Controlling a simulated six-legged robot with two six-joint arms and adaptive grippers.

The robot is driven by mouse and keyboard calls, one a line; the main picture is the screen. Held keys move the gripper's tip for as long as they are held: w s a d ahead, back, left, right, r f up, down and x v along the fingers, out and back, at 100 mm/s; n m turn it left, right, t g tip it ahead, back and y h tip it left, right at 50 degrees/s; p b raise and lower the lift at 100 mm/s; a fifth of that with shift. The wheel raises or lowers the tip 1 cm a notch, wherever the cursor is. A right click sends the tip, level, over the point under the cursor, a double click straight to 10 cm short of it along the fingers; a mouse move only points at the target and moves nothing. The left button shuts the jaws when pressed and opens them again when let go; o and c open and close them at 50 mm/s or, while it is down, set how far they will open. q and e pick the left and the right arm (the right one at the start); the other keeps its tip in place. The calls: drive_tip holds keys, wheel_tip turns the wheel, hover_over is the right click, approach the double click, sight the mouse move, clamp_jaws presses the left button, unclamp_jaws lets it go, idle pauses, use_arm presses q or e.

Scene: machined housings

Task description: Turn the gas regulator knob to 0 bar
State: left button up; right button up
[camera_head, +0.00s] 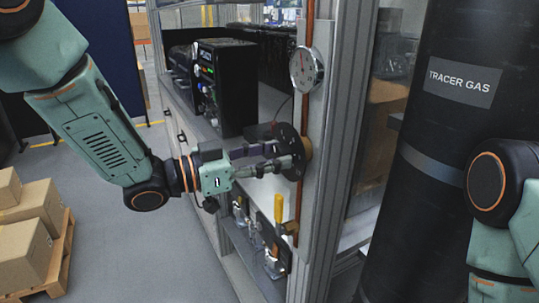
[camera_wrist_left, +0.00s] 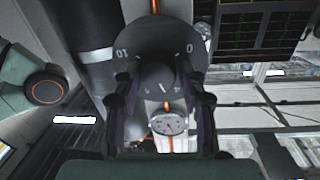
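The regulator knob is a round dark piece with a dial disc (camera_head: 289,152), on the copper pipe of the frame. In the left wrist view the grey dial plate (camera_wrist_left: 158,40) shows a 10 at left, a 0 at right and what looks like a 4 lower right. The knob's hub (camera_wrist_left: 157,76) is at its middle. My left gripper (camera_head: 284,156) reaches the knob from the left. Its two fingers (camera_wrist_left: 158,84) stand apart, one on each side of the hub; firm contact is not clear. My right gripper is out of view.
A round pressure gauge (camera_head: 306,69) sits above the knob. A yellow-handled valve (camera_head: 278,210) is below. A black instrument box (camera_head: 225,88) stands on the bench behind. A black tracer gas cylinder (camera_head: 440,130) and my right arm are at right. Cartons (camera_head: 30,230) sit on a pallet at left.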

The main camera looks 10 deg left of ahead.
use_arm(q)
drive_tip(key=shift+d+r, duration=0.15)
drive_tip(key=c, duration=0.4)
drive_tip(key=shift+c, duration=0.8)
drive_tip(key=shift+r+n, duration=0.1)
drive_tip(key=shift+n, duration=0.4)
drive_tip(key=n, duration=0.3)
drive_tip(key=shift+t+p, duration=0.3)
drive_tip(key=shift+p, duration=0.1)
drive_tip(key=n, duration=0.5)
drive_tip(key=shift+n, duration=0.3)
drive_tip(key=n+t, duration=0.1)
drive_tip(key=n, duration=1.1)
drive_tip(key=shift+t, duration=0.3)
